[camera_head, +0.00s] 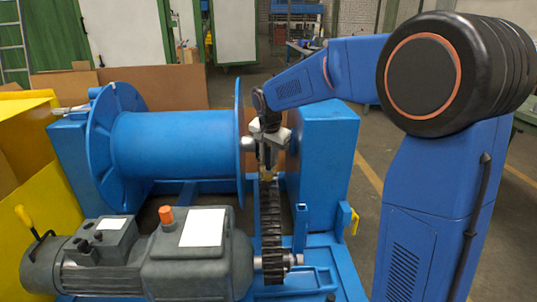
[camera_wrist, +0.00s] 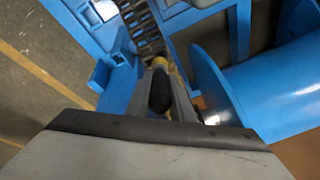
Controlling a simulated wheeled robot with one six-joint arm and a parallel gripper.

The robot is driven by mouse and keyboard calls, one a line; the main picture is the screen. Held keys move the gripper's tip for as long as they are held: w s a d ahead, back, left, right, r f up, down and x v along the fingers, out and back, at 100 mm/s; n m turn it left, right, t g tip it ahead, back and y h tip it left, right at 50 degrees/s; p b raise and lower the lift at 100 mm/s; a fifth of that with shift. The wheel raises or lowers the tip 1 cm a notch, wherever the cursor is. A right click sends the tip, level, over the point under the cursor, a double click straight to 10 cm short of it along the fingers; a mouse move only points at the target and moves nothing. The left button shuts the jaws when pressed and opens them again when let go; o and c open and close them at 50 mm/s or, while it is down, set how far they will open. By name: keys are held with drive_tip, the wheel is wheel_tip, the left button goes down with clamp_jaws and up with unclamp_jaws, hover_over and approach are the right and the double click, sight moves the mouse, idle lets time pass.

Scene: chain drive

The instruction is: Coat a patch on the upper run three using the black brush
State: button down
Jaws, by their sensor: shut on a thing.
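The dark drive chain (camera_head: 271,218) runs from the motor's shaft end up toward the blue drum, and it also shows in the wrist view (camera_wrist: 142,30). My gripper (camera_head: 267,150) is above the chain's far end. It is shut on the brush, whose black handle (camera_wrist: 160,92) lies between the fingers in the wrist view. The brush's yellowish tip (camera_head: 267,173) points down at the chain. I cannot tell whether the tip touches the links. My gripper hides part of the chain's far end. I see no clear coating on the links.
A grey motor (camera_head: 200,255) with an orange cap (camera_head: 166,217) stands in front. A blue drum (camera_head: 180,145) with wide flanges lies left of my gripper. A tall blue housing (camera_head: 322,150) stands close on the right. Yellow panels (camera_head: 55,190) are at the left.

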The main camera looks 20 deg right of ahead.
drive_tip(key=shift+s+f, duration=0.1)
drive_tip(key=shift+s, duration=0.05)
drive_tip(key=shift+s+a+r, duration=0.2)
drive_tip(key=shift+s+r, duration=0.7)
drive_tip(key=shift+r, duration=0.3)
drive_tip(key=shift+s+a+r, duration=0.2)
drive_tip(key=shift+s+r, duration=0.7)
drive_tip(key=shift+r, duration=0.25)
drive_tip(key=shift+s+a+r, duration=0.2)
drive_tip(key=shift+s+r, duration=0.75)
drive_tip(key=shift+r, duration=0.25)
drive_tip(key=shift+f, duration=0.1)
drive_tip(key=shift+w+d+f, duration=0.3)
drive_tip(key=shift+w+f, duration=0.45)
drive_tip(key=shift+f, duration=0.2)
drive_tip(key=shift+w+d+f, duration=0.25)
drive_tip(key=shift+w+f, duration=0.45)
drive_tip(key=shift+f, duration=0.3)
drive_tip(key=shift+w+d+f, duration=0.3)
drive_tip(key=shift+w+f, duration=0.45)
drive_tip(key=shift+f, duration=0.2)
drive_tip(key=shift+w+d+f, duration=0.1)
drive_tip(key=shift+w+f, duration=0.35)
drive_tip(key=shift+f, duration=0.15)
